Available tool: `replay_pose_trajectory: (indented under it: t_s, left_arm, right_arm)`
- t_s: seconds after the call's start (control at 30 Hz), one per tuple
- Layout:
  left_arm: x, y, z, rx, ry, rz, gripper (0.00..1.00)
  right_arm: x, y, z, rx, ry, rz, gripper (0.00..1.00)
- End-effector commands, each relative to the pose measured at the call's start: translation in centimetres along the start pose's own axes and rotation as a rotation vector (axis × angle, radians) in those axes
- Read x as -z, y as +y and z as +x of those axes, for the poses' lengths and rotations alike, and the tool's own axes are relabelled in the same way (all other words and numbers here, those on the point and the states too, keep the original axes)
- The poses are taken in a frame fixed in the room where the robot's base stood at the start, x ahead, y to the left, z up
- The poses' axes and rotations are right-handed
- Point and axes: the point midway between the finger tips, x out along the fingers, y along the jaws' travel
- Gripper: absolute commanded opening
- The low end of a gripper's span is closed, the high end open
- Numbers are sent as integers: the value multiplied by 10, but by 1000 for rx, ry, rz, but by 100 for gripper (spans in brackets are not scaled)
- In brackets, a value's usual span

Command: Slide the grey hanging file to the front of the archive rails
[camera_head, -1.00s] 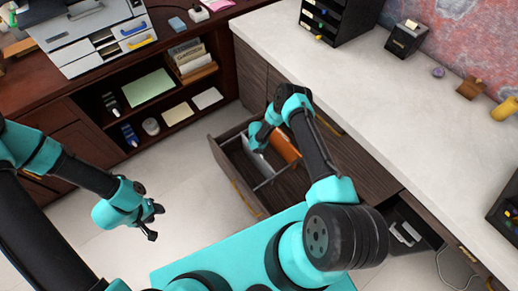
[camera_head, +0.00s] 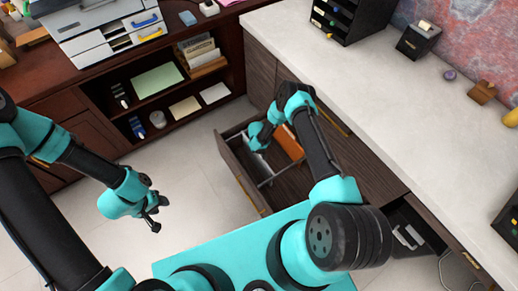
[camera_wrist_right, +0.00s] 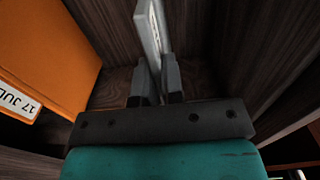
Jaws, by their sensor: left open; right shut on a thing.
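The grey hanging file (camera_head: 259,164) is in the open wooden drawer with the archive rails (camera_head: 266,182). In the right wrist view its pale upper edge (camera_wrist_right: 150,28) stands up between my fingers. My right gripper (camera_wrist_right: 157,80) is shut on it; in the head view my right arm reaches down into the drawer and hides part of the file. An orange file (camera_head: 288,143) is beside it in the drawer, and it also shows at the left in the right wrist view (camera_wrist_right: 45,50). My left gripper (camera_head: 157,213) is open and empty over the floor, left of the drawer.
A pale desktop (camera_head: 370,120) runs along the right, with a dark letter tray (camera_head: 345,18) on it. A dark wood cabinet with shelves (camera_head: 150,95) and a printer (camera_head: 100,30) stands at the left. The floor between cabinet and drawer is clear.

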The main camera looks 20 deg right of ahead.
Motion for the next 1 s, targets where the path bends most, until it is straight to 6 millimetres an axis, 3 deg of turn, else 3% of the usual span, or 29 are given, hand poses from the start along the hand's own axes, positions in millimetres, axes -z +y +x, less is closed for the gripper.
replay_pose_trajectory:
  t_s: [1.0]
  left_arm:
    - [0,0,0,0,0,0,43]
  right_arm:
    - [0,-40,0,1,0,-1,0]
